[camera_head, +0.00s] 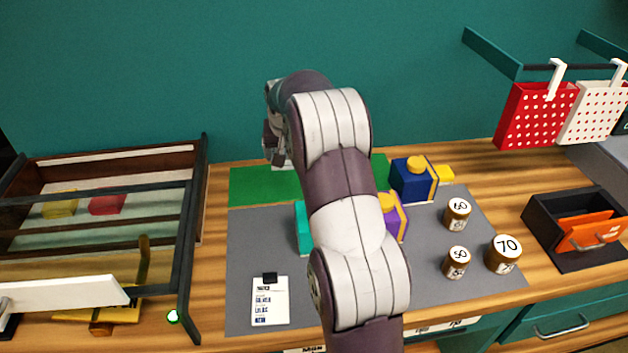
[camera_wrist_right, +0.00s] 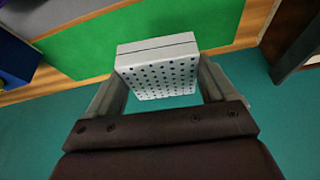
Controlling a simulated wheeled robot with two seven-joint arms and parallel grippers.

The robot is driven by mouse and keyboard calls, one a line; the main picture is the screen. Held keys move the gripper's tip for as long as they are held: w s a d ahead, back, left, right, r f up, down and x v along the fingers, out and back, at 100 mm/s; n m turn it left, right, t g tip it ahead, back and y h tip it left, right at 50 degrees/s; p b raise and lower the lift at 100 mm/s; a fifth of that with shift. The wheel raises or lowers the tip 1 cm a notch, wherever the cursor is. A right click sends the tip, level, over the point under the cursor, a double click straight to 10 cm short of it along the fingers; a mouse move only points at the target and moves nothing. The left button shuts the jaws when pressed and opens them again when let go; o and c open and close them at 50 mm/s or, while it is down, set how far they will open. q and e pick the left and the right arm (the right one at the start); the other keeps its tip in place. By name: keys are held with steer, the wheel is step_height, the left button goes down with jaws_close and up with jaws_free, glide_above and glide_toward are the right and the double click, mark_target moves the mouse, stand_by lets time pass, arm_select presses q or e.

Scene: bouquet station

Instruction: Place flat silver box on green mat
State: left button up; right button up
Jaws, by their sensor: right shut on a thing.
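The flat silver box (camera_wrist_right: 157,68), pale grey with rows of dark dots on one face, is between the two fingers of my right gripper (camera_wrist_right: 160,82) in the right wrist view. The gripper is shut on it. The green mat (camera_wrist_right: 215,22) lies beyond the box there. In the head view my right gripper (camera_head: 275,125) is over the back part of the green mat (camera_head: 255,188), and my arm hides part of the mat. I cannot tell whether the box touches the mat. My left gripper is not in view.
A dark-framed rack (camera_head: 190,235) stands left, a black bin (camera_head: 545,215) right. The teal wall is close behind.

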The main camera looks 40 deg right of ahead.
steer(key=shift+n, duration=0.4)
steer(key=w+a+f+p, duration=0.1)
steer(key=w+a+f, duration=0.1)
steer(key=w+a+f+p, duration=0.1)
steer(key=w+a+f, duration=0.1)
steer(key=w+f, duration=0.1)
steer(key=w+a+f+p, duration=0.1)
steer(key=w+a+f, duration=0.1)
steer(key=w+f, duration=0.1)
steer(key=shift+w+a+f, duration=0.15)
steer(key=shift+w, duration=0.05)
step_height(320, 180, down, 4)
steer(key=shift+a+r+p, duration=0.1)
steer(key=shift+r+p, duration=0.05)
steer(key=shift+p, duration=0.65)
steer(key=shift+f, duration=0.35)
steer(key=o, duration=0.7)
steer(key=shift+f+b, duration=0.15)
steer(key=shift+b, duration=0.15)
steer(key=shift+o, duration=1.3)
